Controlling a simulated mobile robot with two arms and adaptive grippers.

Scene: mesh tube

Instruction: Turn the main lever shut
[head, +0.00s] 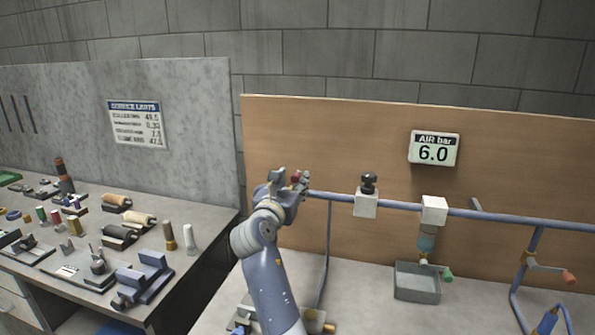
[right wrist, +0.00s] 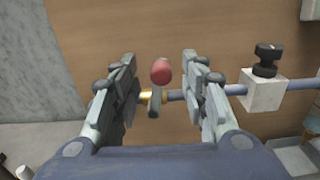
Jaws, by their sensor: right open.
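The main lever appears as a red knob (right wrist: 161,71) on a short grey arm (right wrist: 155,103) at a brass valve (right wrist: 146,97), at the left end of the blue pipe. In the right wrist view the red knob lies between the two fingers of my right gripper (right wrist: 160,68). The fingers are open, with a visible gap on each side of the knob. In the head view my right gripper (head: 289,179) hides most of the lever; only a bit of red (head: 296,176) shows. My left gripper is not in view.
The blue pipe (head: 393,205) runs right past a white block with a black knob (head: 368,182). A display (head: 433,148) reads AIR bar 6.0. A cluttered bench (head: 200,210) stands at left.

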